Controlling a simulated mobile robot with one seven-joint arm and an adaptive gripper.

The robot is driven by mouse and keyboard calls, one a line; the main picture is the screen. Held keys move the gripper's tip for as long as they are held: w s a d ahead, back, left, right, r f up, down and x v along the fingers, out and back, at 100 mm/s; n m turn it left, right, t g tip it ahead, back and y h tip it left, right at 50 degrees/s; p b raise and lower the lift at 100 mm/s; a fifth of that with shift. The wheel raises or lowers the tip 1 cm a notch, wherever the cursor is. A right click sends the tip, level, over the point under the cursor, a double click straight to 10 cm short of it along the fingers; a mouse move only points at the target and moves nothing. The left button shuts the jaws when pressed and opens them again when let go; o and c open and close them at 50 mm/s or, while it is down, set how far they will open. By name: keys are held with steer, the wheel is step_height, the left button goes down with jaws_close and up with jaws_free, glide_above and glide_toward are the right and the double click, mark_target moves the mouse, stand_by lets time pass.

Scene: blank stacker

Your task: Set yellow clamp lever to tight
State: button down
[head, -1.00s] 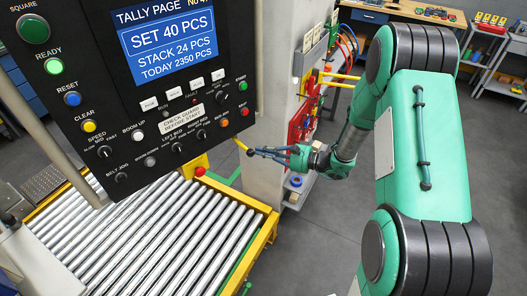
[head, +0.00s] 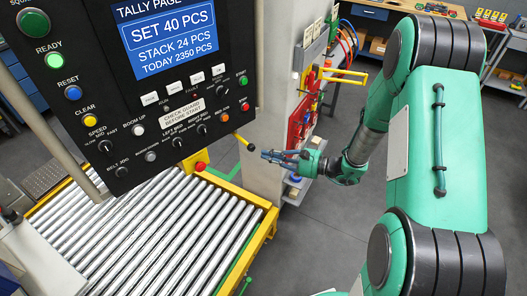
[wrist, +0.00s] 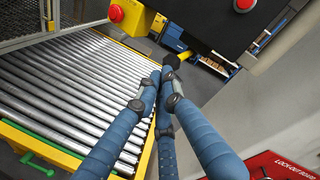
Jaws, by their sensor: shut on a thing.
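The yellow clamp lever (head: 243,141) sticks out from the lower right corner of the black control panel, with a dark knob at its end. It slants down to the right in the head view. In the wrist view the lever (wrist: 183,54) shows just beyond my fingertips, its dark knob at their ends. My gripper (head: 265,155) has blue fingers drawn together at the tips, at the knob end of the lever. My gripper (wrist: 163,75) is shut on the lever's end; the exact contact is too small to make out.
The control panel (head: 150,110) hangs above and left of the lever. A roller conveyor (head: 170,235) with a yellow frame lies below, with a red button (head: 201,166) beside it. A grey column (head: 268,110) and a red lockout board (head: 303,120) stand behind my gripper.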

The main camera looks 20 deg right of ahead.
steer(key=shift+s+d+r, duration=0.1)
steer(key=shift+s+d, duration=0.2)
steer(key=shift+s, duration=0.35)
steer(key=shift+s+d+r, duration=0.1)
steer(key=shift+s+d, duration=0.2)
steer(key=shift+s, duration=0.4)
steer(key=shift+s+d+r, duration=0.1)
steer(key=shift+s+d, duration=0.2)
steer(key=shift+s, duration=0.35)
steer(key=s+a+r+n+g+h, duration=0.2)
steer(key=s+a+r+n+g, duration=0.3)
steer(key=s, duration=0.3)
steer(key=s+a+r+n+g+h, duration=0.2)
steer(key=s+a+r+n+g, duration=0.15)
steer(key=s+a+r, duration=0.35)
steer(key=s+d+r+n+t+h, duration=0.3)
steer(key=s+d+r+t+h, duration=0.1)
steer(key=s+d+r+h, duration=0.5)
step_height(320, 180, up, 3)
steer(key=shift+s+d, duration=0.7)
steer(key=shift+s, duration=0.4)
